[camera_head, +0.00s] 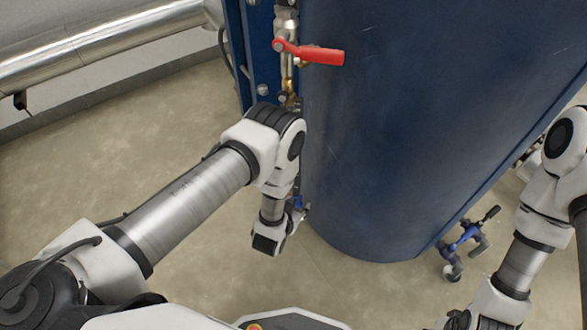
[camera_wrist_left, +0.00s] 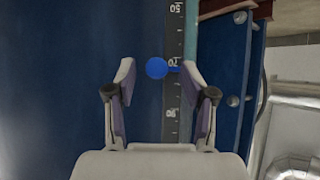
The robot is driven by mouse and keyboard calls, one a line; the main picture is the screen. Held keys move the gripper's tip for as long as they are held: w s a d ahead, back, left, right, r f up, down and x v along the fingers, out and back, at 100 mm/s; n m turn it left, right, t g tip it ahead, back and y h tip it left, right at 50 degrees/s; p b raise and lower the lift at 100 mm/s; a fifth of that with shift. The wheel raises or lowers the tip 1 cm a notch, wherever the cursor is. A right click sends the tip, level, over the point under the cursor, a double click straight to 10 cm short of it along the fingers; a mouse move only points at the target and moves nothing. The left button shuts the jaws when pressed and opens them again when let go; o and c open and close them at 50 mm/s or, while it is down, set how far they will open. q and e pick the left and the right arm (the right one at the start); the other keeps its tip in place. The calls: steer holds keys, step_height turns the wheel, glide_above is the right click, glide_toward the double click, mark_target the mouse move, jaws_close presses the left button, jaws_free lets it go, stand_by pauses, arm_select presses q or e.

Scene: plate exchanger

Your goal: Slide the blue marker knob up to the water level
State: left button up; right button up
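The blue marker knob (camera_wrist_left: 157,68) shows in the left wrist view beside a dark scale (camera_wrist_left: 173,100) with white marks, near the number 70. A narrow teal strip (camera_wrist_left: 190,30) runs along the scale's right side. I cannot make out a water level on it. My left gripper (camera_wrist_left: 160,79) is open, with one finger on each side of the knob and scale. The fingers look apart from the knob. In the head view my left arm reaches to the tank's left side, and its fingers cannot be made out. My right gripper does not show.
A large blue tank (camera_head: 400,130) fills the centre of the head view. A red lever valve (camera_head: 315,55) sits above my left arm. A blue-handled valve (camera_head: 464,237) stands low at the right. A silver pipe (camera_head: 100,40) runs along the left wall. Bare floor (camera_head: 130,140) lies at left.

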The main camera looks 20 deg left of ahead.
arm_select(q)
steer(key=d+v, duration=0.1)
steer(key=v, duration=1.1)
steer(key=w+a+r+n+y, duration=0.1)
steer(key=w+a+r, duration=0.25)
steer(key=a, duration=0.25)
steer(key=s+a+f+g, duration=0.1)
steer(key=s+a+g, duration=0.1)
steer(key=s+g, duration=0.5)
steer(key=s+a+f+g, duration=0.1)
steer(key=s+a+g, duration=0.15)
steer(key=s, duration=0.85)
step_height(320, 180, up, 24)
steer(key=s+d+g+p, duration=0.1)
steer(key=s+p, duration=0.1)
steer(key=p, duration=2.2)
steer(key=shift+g, duration=0.35)
steer(key=shift+s, duration=0.15)
